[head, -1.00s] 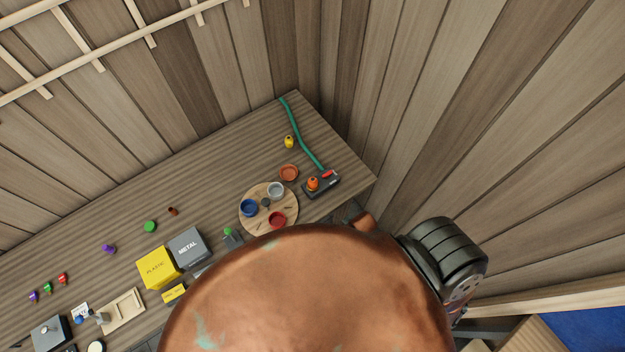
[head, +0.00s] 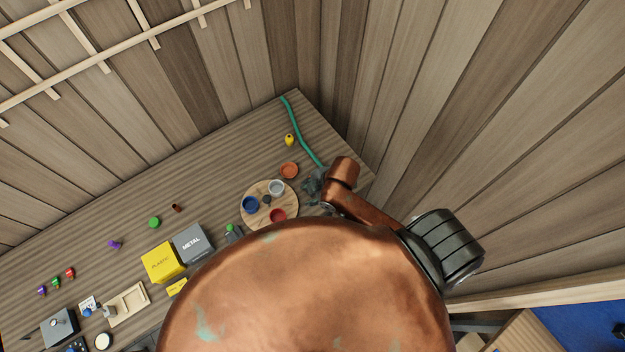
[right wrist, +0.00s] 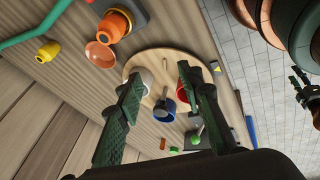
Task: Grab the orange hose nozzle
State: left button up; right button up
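The orange hose nozzle (right wrist: 113,26) stands on a dark base (right wrist: 136,12) at the top of the right wrist view. In the head view it is hidden behind my right gripper (head: 313,185) and arm. My right gripper (right wrist: 160,75) is open, with its two dark green fingers apart and nothing between them. In the right wrist view the nozzle is beyond the fingertips and to their upper left, not touched.
An orange bowl (head: 289,170) sits close by. A round wooden board (head: 258,216) holds blue, white and red cups. A green hose (head: 301,130) runs along the bench, with a yellow nozzle-like piece (head: 290,139) beside it. Plank walls stand behind and right.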

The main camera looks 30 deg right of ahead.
jog(key=w+a+n+g, duration=0.2)
jog(key=w+a+n, duration=0.15)
jog(key=n, duration=0.75)
jog(key=w+d+n+h, duration=0.1)
jog(key=d+n, duration=0.2)
jog(key=n, duration=0.1)
jog(key=w+d+r+n+g+h, duration=0.1)
jog(key=d+n, duration=0.2)
jog(key=n, duration=0.1)
jog(key=w+d+r+n+g, duration=0.1)
jog(key=w+d+n, duration=0.1)
jog(key=d+n, duration=0.1)
jog(key=shift+n+h, duration=0.4)
jog(key=shift+d+f, duration=0.1)
jog(key=shift+f, duration=0.2)
jog(key=shift+s+f+p, duration=0.15)
jog(key=shift+f+p, duration=0.05)
jog(key=shift+f, duration=1.6)
jog(key=shift+s+f+p, duration=0.15)
jog(key=shift+f+p, duration=0.05)
jog(key=shift+f, duration=1.55)
jog(key=shift+c, duration=0.6)
jog(key=c, duration=0.7)
jog(key=shift+r, duration=0.15)
